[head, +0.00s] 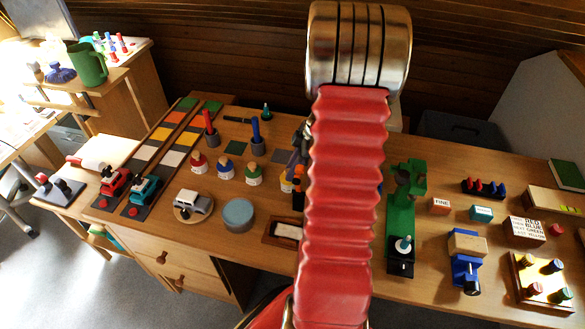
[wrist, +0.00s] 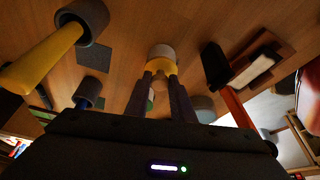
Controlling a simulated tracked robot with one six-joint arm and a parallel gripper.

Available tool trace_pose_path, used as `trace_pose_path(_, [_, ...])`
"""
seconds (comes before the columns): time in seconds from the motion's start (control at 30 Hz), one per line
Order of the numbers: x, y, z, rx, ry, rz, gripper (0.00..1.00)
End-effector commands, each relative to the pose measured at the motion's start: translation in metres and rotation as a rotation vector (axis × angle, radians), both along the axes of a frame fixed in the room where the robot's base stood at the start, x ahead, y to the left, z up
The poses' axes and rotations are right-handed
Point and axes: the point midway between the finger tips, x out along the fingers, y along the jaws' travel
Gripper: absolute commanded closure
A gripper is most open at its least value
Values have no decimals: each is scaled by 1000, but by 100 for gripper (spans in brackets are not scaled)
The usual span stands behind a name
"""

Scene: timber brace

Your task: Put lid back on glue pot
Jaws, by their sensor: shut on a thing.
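My gripper (wrist: 161,78) points down at the table, its two dark fingers shut on a yellow round piece (wrist: 160,67) that looks like a lid. A pale round body shows just beyond it, and I cannot tell whether the two are joined or only touching. In the head view, a yellow piece (head: 286,186) shows beside my arm, which hides most of the gripper. Small pots with red (head: 197,162), blue (head: 225,170) and green (head: 252,175) tops stand in a row to its left. I cannot tell for certain which is the glue pot.
Holders with a red handle (head: 210,135) and a blue handle (head: 256,138) stand behind the pots. A grey-blue round tin (head: 238,215) and a toy car (head: 193,203) are in front. A wooden tray (head: 287,231) lies near the table's front edge. A green machine (head: 402,215) stands right.

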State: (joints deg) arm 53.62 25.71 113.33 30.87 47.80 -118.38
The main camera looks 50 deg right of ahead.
Motion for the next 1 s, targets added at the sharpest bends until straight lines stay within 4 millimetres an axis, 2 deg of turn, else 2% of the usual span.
trace_pose_path(0.17, [0,0,0,0,0,0,99])
trace_pose_path(0.2, [0,0,0,0,0,0,78])
trace_pose_path(0.5, [0,0,0,0,0,1,56])
trace_pose_path(0.67, [0,0,0,0,0,1,56])
trace_pose_path(0.93, [0,0,0,0,0,1,38])
trace_pose_path(1.0, [0,0,0,0,0,1,38])
